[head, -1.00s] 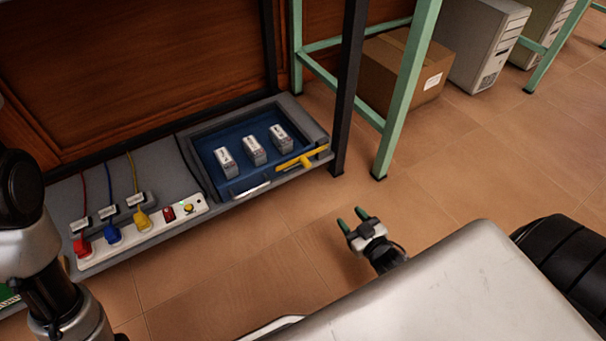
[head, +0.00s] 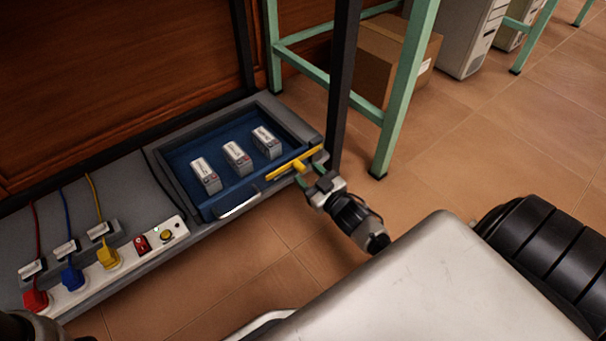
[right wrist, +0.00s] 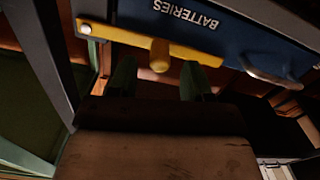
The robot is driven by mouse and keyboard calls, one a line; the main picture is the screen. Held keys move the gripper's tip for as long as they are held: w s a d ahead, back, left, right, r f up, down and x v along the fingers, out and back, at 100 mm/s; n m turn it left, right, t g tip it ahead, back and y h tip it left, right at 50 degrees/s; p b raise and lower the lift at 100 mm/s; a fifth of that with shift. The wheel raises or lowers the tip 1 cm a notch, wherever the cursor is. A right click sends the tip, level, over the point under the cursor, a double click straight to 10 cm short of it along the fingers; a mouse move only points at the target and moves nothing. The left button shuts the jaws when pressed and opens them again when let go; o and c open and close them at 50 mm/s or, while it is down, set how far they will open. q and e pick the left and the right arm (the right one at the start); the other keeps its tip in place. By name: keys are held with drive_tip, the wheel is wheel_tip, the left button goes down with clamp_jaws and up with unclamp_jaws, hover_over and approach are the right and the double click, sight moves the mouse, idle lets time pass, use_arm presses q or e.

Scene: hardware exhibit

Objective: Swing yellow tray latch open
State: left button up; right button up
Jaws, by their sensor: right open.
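The yellow tray latch (head: 293,163) is a bar with a stubby knob lying along the front right edge of the blue tray (head: 217,204). In the right wrist view the latch (right wrist: 190,50) crosses below the word BATTERIES on the tray front, with a pivot screw at its left end. My right gripper (head: 309,174) is open at the latch. In the right wrist view its two green fingertips (right wrist: 158,80) are on either side of the knob (right wrist: 160,56), with a gap to each side; contact cannot be told. My left gripper is out of view.
Several boxy batteries, three in a row, stand in the tray, such as the middle one (head: 237,158). A white power strip (head: 125,258) with coloured plugs is at left. A black post (head: 343,90) and green table leg (head: 405,100) stand close right of the latch.

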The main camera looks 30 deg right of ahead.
sight(300, 165)
drive_tip(key=shift+w+a+b, duration=0.1)
drive_tip(key=shift+w+b, duration=0.3)
drive_tip(key=shift+w, duration=0.9)
clamp_jaws()
